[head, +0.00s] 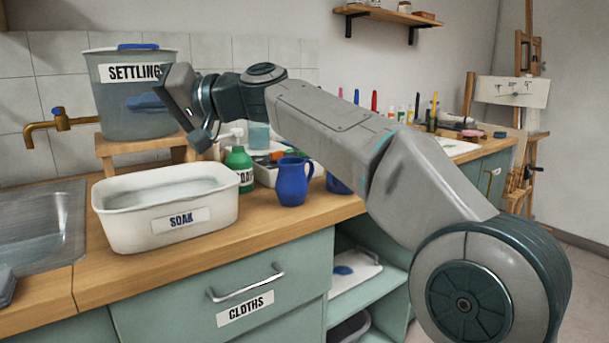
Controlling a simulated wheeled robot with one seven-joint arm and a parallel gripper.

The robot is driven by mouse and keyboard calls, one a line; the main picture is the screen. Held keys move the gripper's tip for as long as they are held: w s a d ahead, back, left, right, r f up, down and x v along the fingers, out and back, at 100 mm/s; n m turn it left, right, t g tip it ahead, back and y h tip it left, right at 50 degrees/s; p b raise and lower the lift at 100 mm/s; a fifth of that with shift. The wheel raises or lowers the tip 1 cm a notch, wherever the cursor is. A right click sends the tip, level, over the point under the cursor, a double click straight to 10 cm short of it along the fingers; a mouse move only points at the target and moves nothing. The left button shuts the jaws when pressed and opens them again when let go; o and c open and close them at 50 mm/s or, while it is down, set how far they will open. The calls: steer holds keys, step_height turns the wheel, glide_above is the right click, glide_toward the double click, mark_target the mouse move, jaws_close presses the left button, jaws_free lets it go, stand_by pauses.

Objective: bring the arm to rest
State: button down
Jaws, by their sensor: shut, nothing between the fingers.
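My arm (335,118) reaches from the lower right up and across to the left, above the wooden counter. My gripper (158,90) is at its far end, in front of the right side of the clear bucket labelled SETTLING (120,108). It is shut and holds nothing. Whether it touches the bucket I cannot tell. The white basin labelled SOAK (115,221) stands below it, apart from it, with liquid inside.
A blue jug (292,182), a green bottle (239,168) and a brass tap (62,123) stand near the arm. The bucket sits on a wooden stand (116,147). A steel sink (40,225) is at left. The CLOTHS drawer (180,308) is shut. Shelves below stand open.

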steer(key=s+d+f+m+t+h+p, duration=0.1)
steer(key=d+f+m+h+p, duration=0.1)
steer(key=d+f+h+p, duration=0.45)
steer(key=s+d+f+m+t+h+p, duration=0.15)
steer(key=d+h+p, duration=0.25)
steer(key=d+p, duration=0.55)
steer(key=s+d+f+m+g+h+p, duration=0.1)
steer(key=s+d+h+p, duration=0.2)
steer(key=s+d+p, duration=0.4)
steer(key=s+d+f+m+g+h+p, duration=0.1)
steer(key=s+d+p, duration=0.5)
steer(key=d, duration=1.1)
steer(key=s+m+h, duration=0.1)
steer(key=s+h, duration=0.1)
steer(key=s, duration=0.2)
steer(key=shift+d+p, duration=0.35)
steer(key=shift+f+m+h, duration=0.1)
steer(key=shift+m+h, duration=0.15)
